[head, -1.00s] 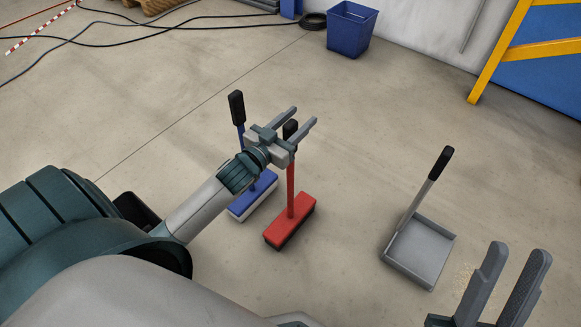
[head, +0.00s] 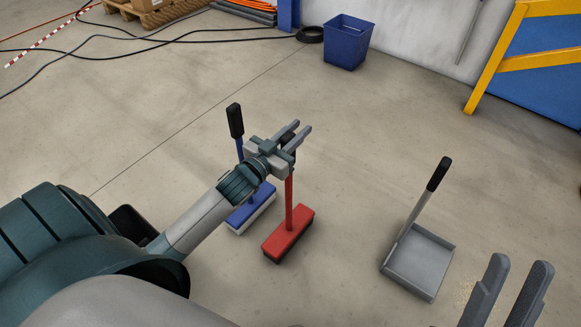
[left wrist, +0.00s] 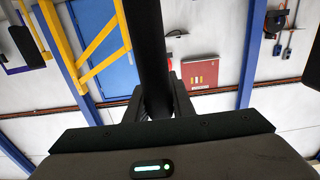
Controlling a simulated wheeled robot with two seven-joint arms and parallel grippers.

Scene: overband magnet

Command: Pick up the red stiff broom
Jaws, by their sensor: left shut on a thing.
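The red stiff broom (head: 289,235) stands upright on the floor, with a red block head, a red stick and a black grip at the top. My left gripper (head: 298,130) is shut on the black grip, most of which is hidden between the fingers. In the left wrist view the dark handle (left wrist: 147,50) runs between the fingers. My right gripper (head: 512,285) is at the lower right of the head view, its two fingers apart and empty.
A blue broom (head: 250,205) with a black grip stands close left of the red one, partly behind my arm. A grey dustpan (head: 420,262) with an upright handle stands to the right. A blue bin (head: 347,45) and black cables (head: 150,40) lie farther back.

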